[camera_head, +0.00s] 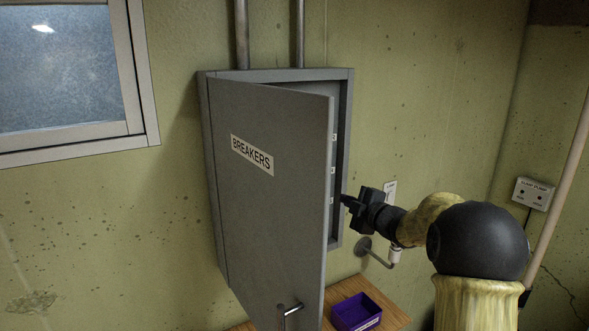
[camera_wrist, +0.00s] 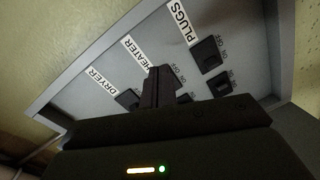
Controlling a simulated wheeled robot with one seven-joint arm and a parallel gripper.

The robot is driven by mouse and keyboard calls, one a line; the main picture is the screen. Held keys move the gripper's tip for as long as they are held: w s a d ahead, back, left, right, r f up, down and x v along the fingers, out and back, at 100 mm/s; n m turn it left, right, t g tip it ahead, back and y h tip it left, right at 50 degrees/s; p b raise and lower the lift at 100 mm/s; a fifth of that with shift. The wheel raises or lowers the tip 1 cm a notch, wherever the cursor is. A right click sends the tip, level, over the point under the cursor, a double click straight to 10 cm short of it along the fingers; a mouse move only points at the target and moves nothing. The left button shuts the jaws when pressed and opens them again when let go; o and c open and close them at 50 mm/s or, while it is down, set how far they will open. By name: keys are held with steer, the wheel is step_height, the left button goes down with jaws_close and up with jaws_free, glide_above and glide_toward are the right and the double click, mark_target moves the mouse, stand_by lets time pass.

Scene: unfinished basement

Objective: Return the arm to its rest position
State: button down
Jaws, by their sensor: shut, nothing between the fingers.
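My gripper (camera_head: 346,201) is at the right side of the grey breaker box (camera_head: 343,110), at the gap beside its half-open door (camera_head: 270,190). In the wrist view my gripper (camera_wrist: 158,75) is shut and empty, its fingers in front of the breaker panel (camera_wrist: 105,100). The panel has black switches, with labels reading DRYER, HEATER and PLUGS. One switch (camera_wrist: 209,54) sits under the PLUGS label. The fingers partly hide the switch under HEATER. I cannot tell whether the fingertips touch it. My arm comes in from the lower right.
The open door stands out to the left of my gripper, with its handle (camera_head: 291,311) low down. A purple tray (camera_head: 356,312) sits on a wooden surface (camera_head: 392,309) below. A metal wall fitting (camera_head: 372,250) is just under my wrist. A pump box (camera_head: 533,194) is at right.

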steer(key=s+f+m+g+h, duration=0.2)
steer(key=s+f+m+g, duration=0.2)
steer(key=s, duration=0.8)
steer(key=s+a+f+m+g+h, duration=0.1)
steer(key=s+f+m+g+h, duration=0.2)
steer(key=s+f+m, duration=0.5)
steer(key=s+f+m+g+h, duration=0.2)
steer(key=s+f+m+g, duration=0.3)
steer(key=s, duration=1.2)
step_height(320, 180, down, 3)
steer(key=shift+s+a+f+m+h+b, duration=0.2)
steer(key=shift+s+a+m+h+b, duration=0.15)
steer(key=shift+m, duration=0.75)
steer(key=shift+w, duration=0.25)
steer(key=shift+s, duration=0.2)
